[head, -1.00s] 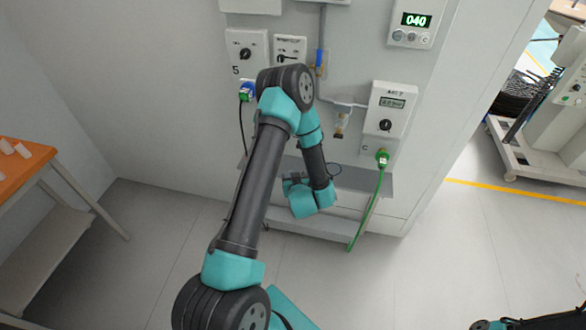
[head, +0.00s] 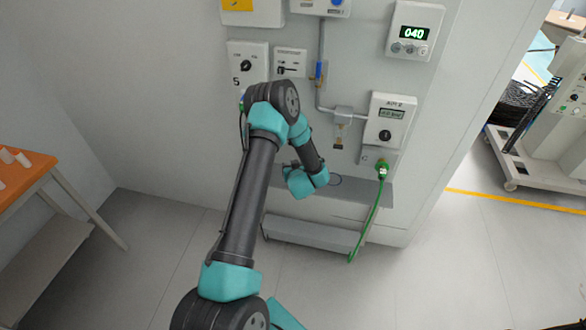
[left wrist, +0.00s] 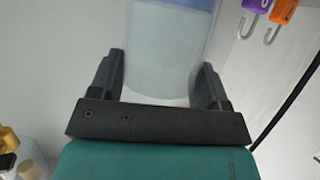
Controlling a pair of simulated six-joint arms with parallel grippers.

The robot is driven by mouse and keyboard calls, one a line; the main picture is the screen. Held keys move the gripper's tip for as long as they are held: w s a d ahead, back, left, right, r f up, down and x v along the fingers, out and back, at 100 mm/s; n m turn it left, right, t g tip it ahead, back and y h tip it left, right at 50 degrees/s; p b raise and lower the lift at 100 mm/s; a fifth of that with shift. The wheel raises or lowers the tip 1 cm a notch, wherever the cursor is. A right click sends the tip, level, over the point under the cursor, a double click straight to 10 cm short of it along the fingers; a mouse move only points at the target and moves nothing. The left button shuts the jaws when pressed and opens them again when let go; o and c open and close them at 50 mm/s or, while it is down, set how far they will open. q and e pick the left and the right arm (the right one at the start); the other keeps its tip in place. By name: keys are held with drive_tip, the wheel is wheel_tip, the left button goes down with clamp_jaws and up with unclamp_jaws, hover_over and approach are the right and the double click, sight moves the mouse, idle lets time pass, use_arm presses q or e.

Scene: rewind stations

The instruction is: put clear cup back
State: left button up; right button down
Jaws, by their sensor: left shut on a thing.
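In the left wrist view my left gripper (left wrist: 160,85) is shut on the clear cup (left wrist: 162,58). The cup is see-through, with a bluish band at the top edge of the picture, and its sides sit between the two dark fingers. Its far end is cut off by the frame. In the head view my left arm reaches toward the wall panel, and its wrist is low in front of the shelf. The cup cannot be made out there. My right gripper is not in view.
A grey shelf (head: 365,187) runs along the wall under the panel boxes. A green hose (head: 378,205) hangs at its right. An orange table (head: 22,172) stands at the left. Purple (left wrist: 258,6) and orange (left wrist: 284,10) hooked items hang near the gripper.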

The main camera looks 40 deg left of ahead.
use_arm(q)
drive_tip(key=shift+w+a+f, duration=0.1)
drive_tip(key=shift+w+a, duration=0.75)
drive_tip(key=shift+w+a, duration=0.15)
drive_tip(key=shift+w, duration=0.05)
drive_tip(key=shift+w+a+f, duration=0.1)
drive_tip(key=shift+a+f, duration=0.05)
drive_tip(key=shift+f, duration=1.65)
drive_tip(key=shift+f, duration=0.15)
drive_tip(key=o, duration=1)
